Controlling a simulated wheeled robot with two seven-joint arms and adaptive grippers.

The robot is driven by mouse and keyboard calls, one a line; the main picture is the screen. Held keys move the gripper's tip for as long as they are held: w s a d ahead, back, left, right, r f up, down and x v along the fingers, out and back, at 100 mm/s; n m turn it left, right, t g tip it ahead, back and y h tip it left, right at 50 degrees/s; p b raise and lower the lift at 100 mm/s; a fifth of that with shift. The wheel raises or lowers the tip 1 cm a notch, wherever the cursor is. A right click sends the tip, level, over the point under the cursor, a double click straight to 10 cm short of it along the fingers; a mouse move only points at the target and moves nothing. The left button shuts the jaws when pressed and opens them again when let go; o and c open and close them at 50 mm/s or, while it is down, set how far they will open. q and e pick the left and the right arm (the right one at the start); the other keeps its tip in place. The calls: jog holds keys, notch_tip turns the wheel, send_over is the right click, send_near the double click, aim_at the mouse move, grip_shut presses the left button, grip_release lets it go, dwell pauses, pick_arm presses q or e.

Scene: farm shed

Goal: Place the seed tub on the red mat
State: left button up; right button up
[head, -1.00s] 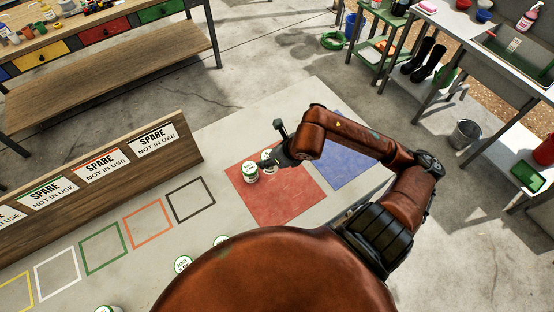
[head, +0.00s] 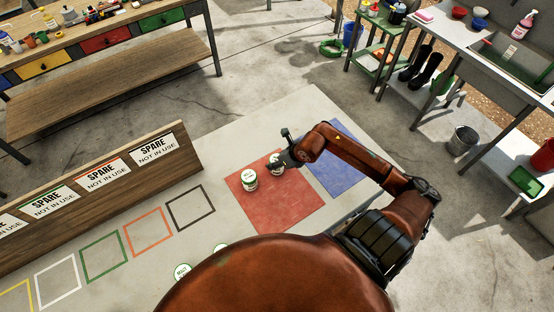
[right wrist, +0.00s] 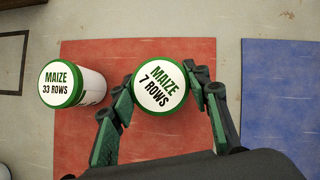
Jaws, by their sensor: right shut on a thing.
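The red mat (head: 288,213) lies on the grey table. My right gripper (head: 281,159) is shut on a white seed tub with a green rim (head: 276,169), over the mat's far part. In the right wrist view the held tub's lid reads "MAIZE 7 ROWS" (right wrist: 161,88), between the two fingers of the right gripper (right wrist: 166,82). I cannot tell whether its base touches the mat. A second tub, "MAIZE 33 ROWS" (right wrist: 62,84), stands on the mat to the left, apart from the held tub; it also shows in the head view (head: 250,180). My left gripper is not in view.
A blue mat (head: 338,165) lies right of the red one. Coloured outline squares (head: 148,232) and a wooden board with "SPARE" signs (head: 110,185) are at the left. More tubs (head: 182,271) stand near my body, partly hidden. The red mat's near part is clear.

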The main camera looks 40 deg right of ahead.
jog(key=o, duration=1.3)
jog(key=shift+c, duration=0.2)
jog(key=v, duration=1.2)
jog(key=shift+r, duration=0.15)
